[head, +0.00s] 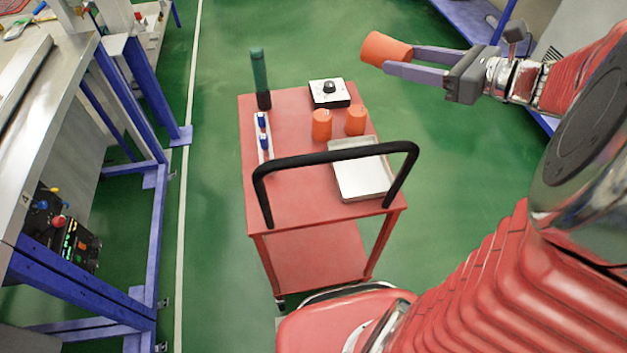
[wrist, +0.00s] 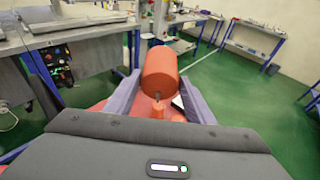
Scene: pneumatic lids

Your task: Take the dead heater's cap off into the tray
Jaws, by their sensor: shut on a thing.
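My gripper (head: 397,58) is shut on an orange cylindrical cap (head: 384,48), held in the air to the upper right of the red cart. The cap also shows between the jaws in the wrist view (wrist: 160,73), where it hides part of the cart. Two more orange cylinders stand on the cart top, one at left (head: 321,125) and one at right (head: 356,121). The shallow silver tray (head: 372,182) lies on the cart in front of them and looks empty. I cannot tell which piece is the dead heater.
The cart (head: 290,190) has a black handle (head: 340,156) arching across the tray's near side. It also bears a dark green upright cylinder (head: 259,72), a black-and-white dial box (head: 328,94) and blue-topped items in a white holder (head: 263,142). A blue-framed bench (head: 155,215) stands at left.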

